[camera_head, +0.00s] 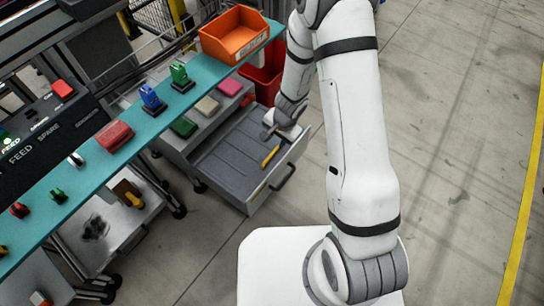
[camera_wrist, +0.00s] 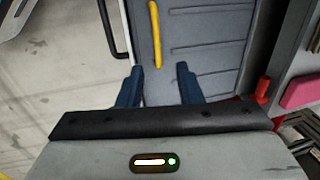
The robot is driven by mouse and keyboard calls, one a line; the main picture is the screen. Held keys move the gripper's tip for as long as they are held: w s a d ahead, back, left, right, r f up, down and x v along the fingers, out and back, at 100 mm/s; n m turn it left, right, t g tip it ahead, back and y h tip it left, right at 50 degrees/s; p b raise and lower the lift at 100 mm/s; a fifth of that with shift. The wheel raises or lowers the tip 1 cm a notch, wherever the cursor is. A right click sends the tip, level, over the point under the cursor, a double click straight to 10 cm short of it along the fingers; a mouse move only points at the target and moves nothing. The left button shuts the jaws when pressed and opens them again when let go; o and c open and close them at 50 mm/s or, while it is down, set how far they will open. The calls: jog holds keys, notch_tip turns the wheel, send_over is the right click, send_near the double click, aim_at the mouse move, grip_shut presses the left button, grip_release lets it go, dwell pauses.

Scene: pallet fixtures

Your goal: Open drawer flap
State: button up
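The grey drawer (camera_head: 226,158) is pulled out from the cabinet, with its ribbed floor in view. Its white front panel carries a dark bar handle (camera_head: 283,179). A yellow tool (camera_head: 270,157) lies inside near the front. My gripper (camera_head: 267,133) is over the drawer's right side. In the wrist view my gripper (camera_wrist: 158,72) has its two blue fingers apart, with nothing held between them. That view also shows the drawer floor (camera_wrist: 205,40), the yellow tool (camera_wrist: 155,35) ahead of the fingers, and the handle (camera_wrist: 112,28) to the left, apart from the fingers.
A teal shelf (camera_head: 140,125) holds an orange bin (camera_head: 235,35), a red case (camera_head: 115,136) and several small clamps. Green (camera_head: 184,127), beige (camera_head: 207,106) and pink (camera_head: 230,87) blocks lie on the cabinet top. A red bin (camera_head: 265,75) stands behind. Open floor lies to the right.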

aim_at(272, 153)
jog(key=b+x, duration=0.5)
jog(key=x, duration=0.4)
jog(key=shift+s+d, duration=0.1)
jog(key=shift+d, duration=0.1)
grip_shut()
jog(key=shift+a, duration=0.1)
